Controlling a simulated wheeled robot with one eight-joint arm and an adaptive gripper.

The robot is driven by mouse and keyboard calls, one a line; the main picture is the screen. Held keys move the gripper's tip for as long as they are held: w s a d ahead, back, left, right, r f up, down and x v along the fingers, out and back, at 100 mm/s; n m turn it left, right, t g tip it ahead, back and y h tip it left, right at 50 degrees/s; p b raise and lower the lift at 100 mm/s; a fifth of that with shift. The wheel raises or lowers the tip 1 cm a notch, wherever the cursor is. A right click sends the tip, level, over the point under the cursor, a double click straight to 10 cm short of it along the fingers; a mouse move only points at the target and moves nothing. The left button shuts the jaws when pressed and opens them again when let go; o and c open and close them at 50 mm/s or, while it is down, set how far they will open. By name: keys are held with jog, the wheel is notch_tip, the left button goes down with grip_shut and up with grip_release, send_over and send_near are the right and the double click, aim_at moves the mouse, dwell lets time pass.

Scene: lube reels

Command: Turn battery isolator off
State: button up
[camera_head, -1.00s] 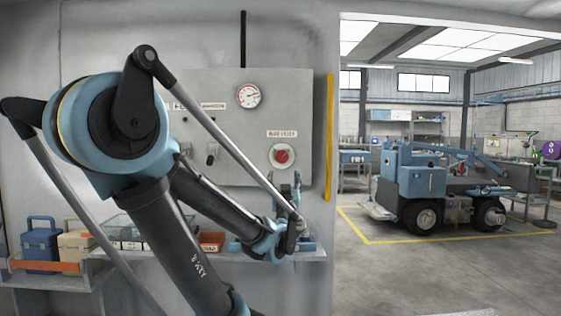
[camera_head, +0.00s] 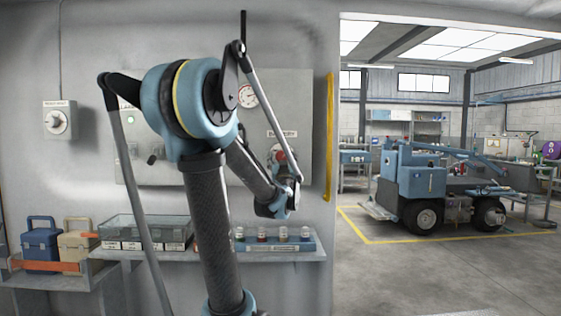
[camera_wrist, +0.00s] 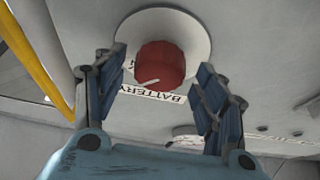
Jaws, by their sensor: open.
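The battery isolator is a red knob (camera_wrist: 160,65) on a round white plate (camera_wrist: 195,30). A label beside it reads "BATTERY" in the wrist view. The pointer line on the knob is white and lies slantwise. My gripper (camera_wrist: 161,60) is open, with one blue finger on each side of the knob. The knob appears between the fingertips; I cannot tell whether they touch it. In the head view, my gripper (camera_head: 284,168) is in front of the isolator and hides part of the red knob (camera_head: 281,155).
The grey panel (camera_head: 305,110) also carries a gauge (camera_head: 248,95) and a dark switch (camera_head: 155,154). A separate white rotary switch (camera_head: 55,121) is on the wall at left. Below, a shelf (camera_head: 310,255) holds boxes and a blue rack (camera_head: 300,243). A yellow strip (camera_head: 330,140) edges the wall.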

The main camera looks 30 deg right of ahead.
jog(key=shift+w+d+r, duration=0.2)
jog(key=shift+w, duration=0.25)
jog(key=c, duration=1.1)
jog(key=shift+o, duration=0.2)
